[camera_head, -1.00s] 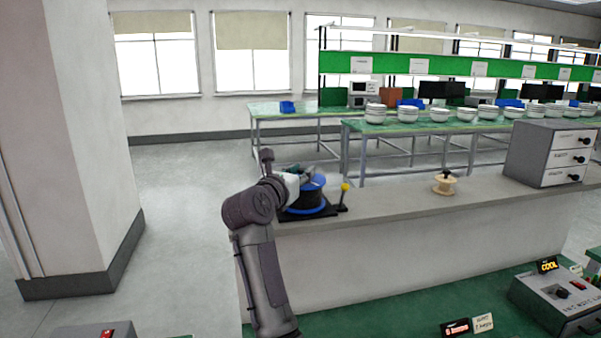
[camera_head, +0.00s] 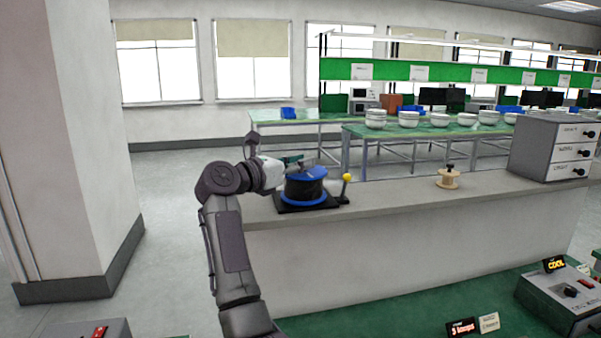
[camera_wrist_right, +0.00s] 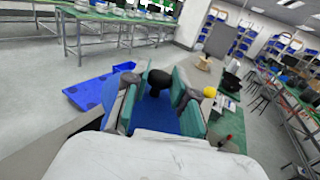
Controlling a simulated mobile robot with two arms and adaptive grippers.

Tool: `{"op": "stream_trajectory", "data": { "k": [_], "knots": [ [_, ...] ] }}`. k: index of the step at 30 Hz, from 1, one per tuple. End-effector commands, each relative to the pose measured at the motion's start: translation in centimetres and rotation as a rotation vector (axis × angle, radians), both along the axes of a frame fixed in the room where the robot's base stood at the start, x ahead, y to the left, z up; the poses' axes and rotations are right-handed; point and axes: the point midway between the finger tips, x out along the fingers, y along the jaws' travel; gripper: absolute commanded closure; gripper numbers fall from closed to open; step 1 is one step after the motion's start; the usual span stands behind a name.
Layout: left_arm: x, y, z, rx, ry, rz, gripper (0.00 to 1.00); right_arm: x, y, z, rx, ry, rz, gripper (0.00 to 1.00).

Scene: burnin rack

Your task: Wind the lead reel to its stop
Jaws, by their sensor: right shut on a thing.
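The lead reel (camera_head: 305,192), a black drum with blue flanges, stands on a dark base plate at the left end of the grey counter. My right gripper (camera_head: 292,161) is at the top left of the reel. In the right wrist view, its teal fingers (camera_wrist_right: 158,88) are shut on a black crank knob (camera_wrist_right: 158,77) above the reel's blue top (camera_wrist_right: 178,121). A post with a yellow ball (camera_head: 347,178) stands at the base's right; the ball also shows in the right wrist view (camera_wrist_right: 210,92). My left gripper is not in view.
A wooden spool (camera_head: 448,179) stands further right on the counter (camera_head: 395,197), with a grey drawer cabinet (camera_head: 545,150) beyond it. The counter between reel and spool is clear. A control box (camera_head: 570,293) sits on the green bench in front.

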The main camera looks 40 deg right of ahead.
Motion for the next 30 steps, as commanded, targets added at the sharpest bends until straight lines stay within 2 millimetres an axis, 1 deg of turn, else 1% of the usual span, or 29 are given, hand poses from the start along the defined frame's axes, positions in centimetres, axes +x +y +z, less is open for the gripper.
{"op": "stream_trajectory", "data": {
  "k": [1,9,24,25,28,29,30],
  "knots": [
    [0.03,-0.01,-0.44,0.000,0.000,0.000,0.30,0.16,0.04,-0.17,0.001,0.002,-0.025,1.00],
    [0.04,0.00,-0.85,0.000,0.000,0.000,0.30,0.22,0.01,-0.01,0.002,0.000,-0.126,1.00],
    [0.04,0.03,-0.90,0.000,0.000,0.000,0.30,0.19,-0.03,-0.03,0.002,0.000,-0.150,1.00],
    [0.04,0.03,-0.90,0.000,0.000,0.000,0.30,0.19,-0.03,-0.04,0.002,0.000,-0.149,0.71],
    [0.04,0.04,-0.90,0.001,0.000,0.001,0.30,0.19,-0.03,-0.03,0.002,0.000,-0.149,0.54],
    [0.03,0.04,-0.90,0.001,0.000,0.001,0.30,0.19,-0.04,-0.04,0.002,0.000,-0.149,0.51],
    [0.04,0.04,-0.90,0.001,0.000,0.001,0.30,0.19,-0.03,-0.03,0.002,0.000,-0.149,0.51]
  ]
}}
